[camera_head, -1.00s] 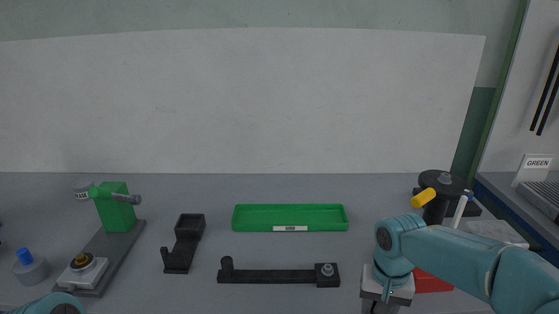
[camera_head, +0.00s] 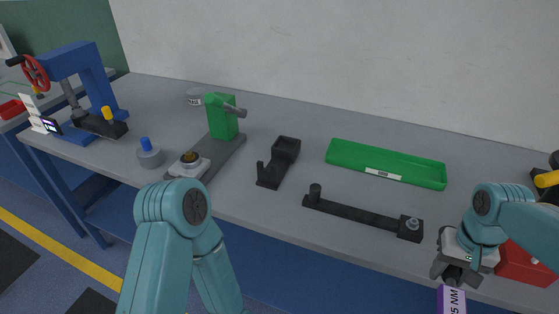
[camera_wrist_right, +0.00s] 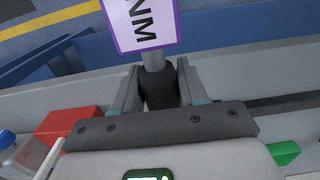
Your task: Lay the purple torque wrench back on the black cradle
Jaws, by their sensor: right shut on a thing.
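The purple torque wrench shows as a purple block with a white "NM" label (camera_head: 450,300) at the bottom edge of the head view; its rest is cut off. The right gripper (camera_head: 456,274) is shut on its dark shaft, by the bench's front edge. In the right wrist view the gripper (camera_wrist_right: 158,92) grips the dark grip, with the purple-edged label (camera_wrist_right: 146,22) beyond. A black holder with a recess and a small upright fork (camera_head: 278,163) stands empty mid-bench and looks like the cradle.
A black bar (camera_head: 355,213) with a post and bolt block lies between holder and gripper. A green tray (camera_head: 385,165) is behind it. A red box (camera_head: 525,264) is beside my right gripper. A green fixture (camera_head: 222,118) and blue-topped pot (camera_head: 149,154) stand left; a blue press (camera_head: 85,85) is beyond.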

